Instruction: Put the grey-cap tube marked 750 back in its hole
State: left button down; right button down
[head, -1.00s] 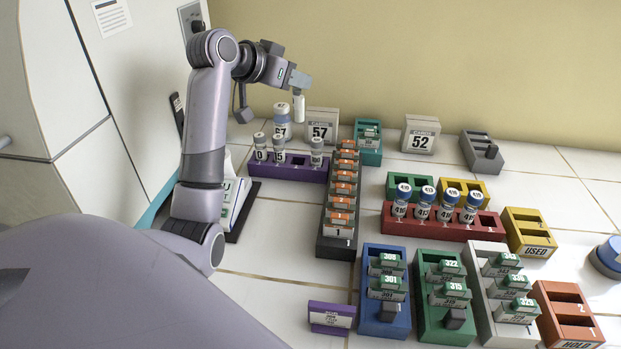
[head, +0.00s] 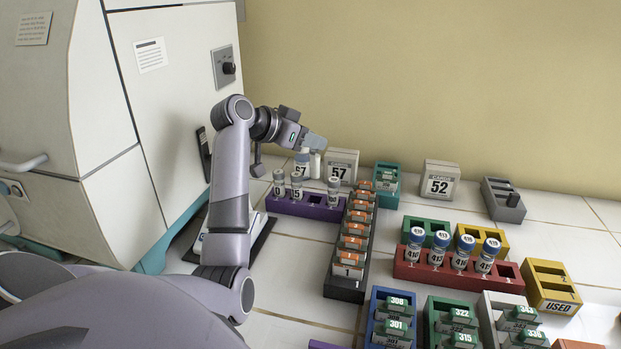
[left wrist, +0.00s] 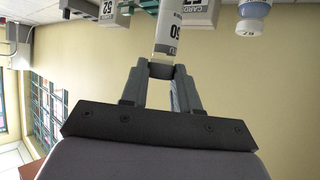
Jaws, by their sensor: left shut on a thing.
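My left gripper (head: 317,147) is shut on a slim white tube (head: 315,164) and holds it upright in the air, above and behind the purple rack (head: 290,208). In the left wrist view the fingers (left wrist: 160,70) grip the tube (left wrist: 168,30), whose label shows "50"; the rest of the number and its cap are not clear. The purple rack holds three grey-capped tubes: two at its left (head: 279,184) and one at its right (head: 333,192). An empty dark hole shows between them. My right gripper is out of view.
The red rack (head: 430,275) holds blue-capped vials. Incubator walls stand at the left.

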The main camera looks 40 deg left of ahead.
aim_at(311, 176)
pick_arm(q)
notch_tip(311, 176, down, 9)
jog(key=shift+f, duration=0.1)
dwell(0.3)
